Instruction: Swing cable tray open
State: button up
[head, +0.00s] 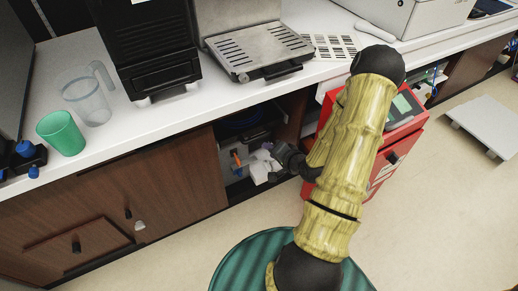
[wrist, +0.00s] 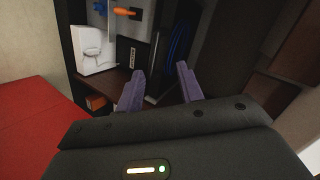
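No part is clearly recognisable as the cable tray. Blue cables (head: 240,119) show in the dark upper part of an open compartment under the counter, and in the wrist view (wrist: 181,38) they run behind a dark panel (wrist: 158,62) that may belong to the tray. My gripper (head: 268,148) is at the mouth of this compartment. In the wrist view its two purple fingers (wrist: 160,88) stand apart with nothing visible held between them. I cannot tell whether the fingers touch the panel. My forearm hides part of the compartment's right side.
A white box (wrist: 93,50) and an orange-handled item (wrist: 125,12) are inside the compartment. A red cabinet (head: 405,140) stands right beside my arm. The white counter (head: 185,115) above carries a green cup (head: 62,133) and a clear jug (head: 88,100). Floor is open at right.

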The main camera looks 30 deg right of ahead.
aim_at(259, 136)
jog(key=s+d+f+m+t+h+b, duration=0.1)
jog(key=d+f+m+t+b, duration=0.2)
jog(key=f, duration=0.4)
jog(key=m+t+b, duration=0.1)
jog(key=m+b, duration=0.1)
jog(key=shift+s+d+m, duration=0.2)
jog(key=shift+m, duration=0.1)
jog(key=b+x, duration=0.5)
jog(key=x, duration=1.2)
jog(key=shift+w+d+r, duration=0.1)
jog(key=shift+w+d, duration=0.05)
jog(key=shift+w, duration=0.15)
grip_shut()
